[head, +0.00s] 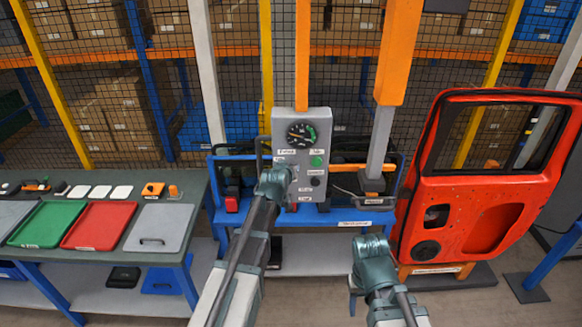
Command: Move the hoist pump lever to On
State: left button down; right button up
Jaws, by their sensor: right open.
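The grey hoist control panel (325,147) stands upright in the middle of the head view. It carries a round dial gauge (302,133), a green button (316,161), a small black knob (315,182) and white labels too small to read surely. I cannot make out the pump lever; the panel's lower left is partly hidden by my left gripper. My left gripper (278,178) is in front of that part; I cannot tell whether it touches anything, and its fingers do not show clearly. My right gripper (370,243) is open, low and to the right, apart from the panel.
An orange-red car door (460,215) stands at the right. At the left is a bench with a green tray (47,224), a red tray (99,225) and a grey lidded bin (160,228). A grey-and-orange post (390,90) rises right of the panel. Mesh fencing and shelves stand behind.

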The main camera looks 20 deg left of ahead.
dwell(0.3)
pick_arm(q)
jog(key=c, duration=0.6)
grip_release()
jog(key=shift+w, duration=0.1)
jog(key=shift+s+r+p, duration=0.3)
jog(key=shift+s, duration=0.25)
jog(key=s, duration=1.2)
jog(key=shift+d, duration=0.35)
